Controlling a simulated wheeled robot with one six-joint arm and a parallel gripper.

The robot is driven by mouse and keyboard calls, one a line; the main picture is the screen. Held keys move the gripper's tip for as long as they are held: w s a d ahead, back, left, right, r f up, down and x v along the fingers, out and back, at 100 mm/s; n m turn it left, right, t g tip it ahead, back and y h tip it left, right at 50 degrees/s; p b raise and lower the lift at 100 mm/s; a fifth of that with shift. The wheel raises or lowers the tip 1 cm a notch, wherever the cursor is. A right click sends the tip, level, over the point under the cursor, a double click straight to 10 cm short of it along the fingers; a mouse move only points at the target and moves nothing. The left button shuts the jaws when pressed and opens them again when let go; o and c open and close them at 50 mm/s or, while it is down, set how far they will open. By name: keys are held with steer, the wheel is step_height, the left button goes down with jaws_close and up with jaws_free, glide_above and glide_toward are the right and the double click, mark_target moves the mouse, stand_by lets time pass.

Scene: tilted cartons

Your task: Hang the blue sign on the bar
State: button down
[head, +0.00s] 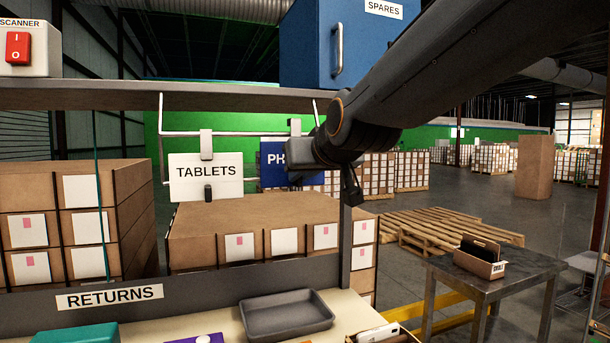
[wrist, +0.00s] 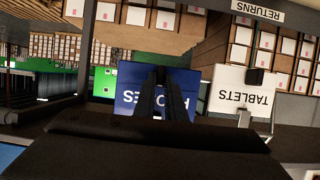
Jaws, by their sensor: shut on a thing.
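The blue sign (head: 273,168) has white lettering, partly hidden by my gripper; in the wrist view it shows upside down (wrist: 128,98). My gripper (wrist: 163,82) is shut on the blue sign; in the head view it comes from the right. A grey hook piece (head: 295,128) stands above the sign's top edge at about bar height. I cannot tell whether it is over the bar or in front of it. The white TABLETS sign (head: 205,178) hangs from the bar, left of the blue sign.
The shelf (head: 120,96) runs above the bar and carries a blue SPARES cabinet (head: 345,40) and a scanner box (head: 28,48). A grey post (head: 355,240) stands just right of the sign. Cartons (head: 255,220) fill the space behind. A grey tray (head: 287,314) lies below on the bench.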

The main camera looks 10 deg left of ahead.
steer(key=shift+w+a+f, duration=0.1)
steer(key=shift+w+a, duration=0.2)
steer(key=shift+w, duration=0.2)
steer(key=shift+w+a, duration=0.25)
steer(key=shift+w, duration=0.2)
steer(key=shift+f+b, duration=0.35)
steer(key=shift+f, duration=0.45)
steer(key=c, duration=1.7)
jaws_free()
steer(key=shift+c, duration=0.2)
